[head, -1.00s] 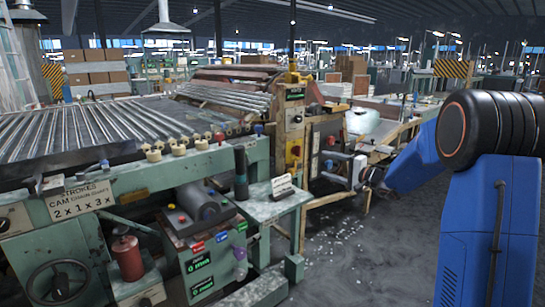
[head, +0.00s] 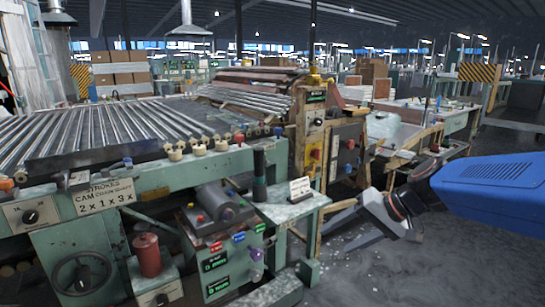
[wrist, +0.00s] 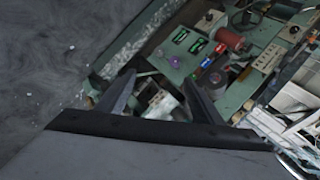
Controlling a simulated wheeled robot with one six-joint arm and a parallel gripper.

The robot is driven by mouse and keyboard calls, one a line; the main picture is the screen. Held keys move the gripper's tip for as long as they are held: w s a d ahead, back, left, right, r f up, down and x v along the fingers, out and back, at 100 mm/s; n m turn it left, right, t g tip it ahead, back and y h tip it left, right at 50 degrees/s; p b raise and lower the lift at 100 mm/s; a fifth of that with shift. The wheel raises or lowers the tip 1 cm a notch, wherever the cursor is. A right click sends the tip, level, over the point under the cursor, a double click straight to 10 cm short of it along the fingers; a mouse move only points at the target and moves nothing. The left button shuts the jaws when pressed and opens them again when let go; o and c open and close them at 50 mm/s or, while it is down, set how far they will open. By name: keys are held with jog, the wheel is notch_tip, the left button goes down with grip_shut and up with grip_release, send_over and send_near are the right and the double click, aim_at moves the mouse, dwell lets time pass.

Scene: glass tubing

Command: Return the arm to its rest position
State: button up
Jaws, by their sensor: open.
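My blue arm (head: 490,182) reaches in from the right edge of the head view. My gripper (head: 325,242) is at its left end, low over the dark floor beside the green machine's small side table (head: 295,207). In the wrist view my gripper (wrist: 158,80) shows two dark fingers spread apart with nothing held between them. The machine's control box lies beyond the fingertips in that view. I cannot tell the exact gap between gripper and side table.
The green machine (head: 215,172) with a bed of glass tubes (head: 120,128) fills the left. A red cylinder (head: 146,255) and a control box (head: 222,262) with lit displays sit at its front. A wooden-framed bench (head: 425,135) stands behind my arm. Floor (head: 420,275) at lower right is open.

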jog(key=s+d+f+h, duration=0.2)
jog(key=s+d, duration=0.1)
jog(key=s, duration=0.3)
jog(key=s+d+f+n+h, duration=0.1)
jog(key=s+d+h, duration=0.2)
jog(key=s, duration=0.3)
jog(key=s+d+f+n+h, duration=0.1)
jog(key=s+d+f+h, duration=0.1)
jog(key=s+d, duration=0.3)
jog(key=shift+s+d+f+t+h, duration=0.2)
jog(key=shift+s+f+t+h, duration=0.15)
jog(key=shift+s, duration=0.5)
